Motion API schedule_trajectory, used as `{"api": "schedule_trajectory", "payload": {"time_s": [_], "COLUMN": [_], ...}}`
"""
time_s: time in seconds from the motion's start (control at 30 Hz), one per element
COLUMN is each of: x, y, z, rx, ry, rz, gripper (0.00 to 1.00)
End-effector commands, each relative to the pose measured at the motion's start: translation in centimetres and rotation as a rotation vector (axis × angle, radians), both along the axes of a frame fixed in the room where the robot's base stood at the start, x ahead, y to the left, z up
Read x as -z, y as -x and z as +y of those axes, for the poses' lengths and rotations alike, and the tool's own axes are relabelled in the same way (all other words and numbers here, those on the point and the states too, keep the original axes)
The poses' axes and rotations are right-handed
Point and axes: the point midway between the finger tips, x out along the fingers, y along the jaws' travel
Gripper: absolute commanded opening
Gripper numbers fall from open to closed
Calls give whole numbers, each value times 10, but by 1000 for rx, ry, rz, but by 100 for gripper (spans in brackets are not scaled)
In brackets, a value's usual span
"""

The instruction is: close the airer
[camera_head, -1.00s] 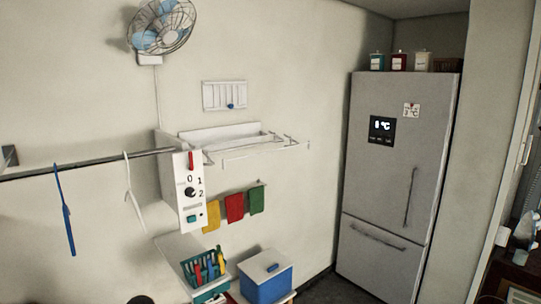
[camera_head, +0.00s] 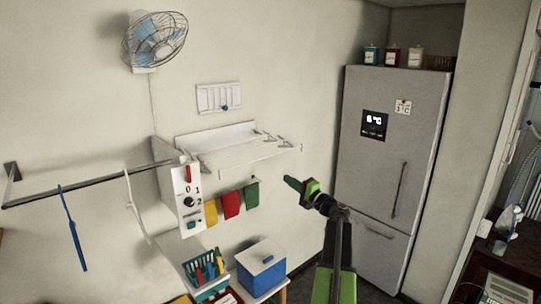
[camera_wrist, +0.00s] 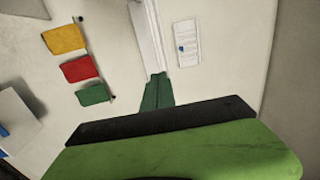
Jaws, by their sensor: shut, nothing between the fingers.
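The airer (camera_head: 215,136) is a white wall-mounted rack in the middle of the head view. Its front rail (camera_head: 260,160) stands out from the wall on thin folding arms, so it is extended. In the wrist view a white strip of the airer (camera_wrist: 147,35) runs up from behind the fingertips. My gripper (camera_head: 291,183) is green and black, with its fingers shut and empty. My gripper's fingertips (camera_wrist: 157,78) overlap the airer strip in the wrist view; contact cannot be told.
Yellow, red and green cloths (camera_head: 231,204) hang below the airer. A white control box (camera_head: 188,200) and a hanger rail (camera_head: 95,186) are at the left. A blue box (camera_head: 262,268) stands below. The fridge (camera_head: 390,150) is close on the right.

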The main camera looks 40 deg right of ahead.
Motion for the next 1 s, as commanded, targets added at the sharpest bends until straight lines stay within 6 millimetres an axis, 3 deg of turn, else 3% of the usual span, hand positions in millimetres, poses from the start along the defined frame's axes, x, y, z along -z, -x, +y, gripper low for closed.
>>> {"api": "schedule_trajectory", "payload": {"time_s": [0.03,0.13,0.33,0.8,1.0], "x": [-7,-10,-12,-32,-36], "y": [7,13,0,-97,-121], "z": [-11,-18,-18,-24,-25], "rx": [18,33,29,26,26], "ry": [-9,-18,-18,-17,-16], "rz": [-18,-33,-32,-30,-30], "gripper": [0,0,0,0,0]}}
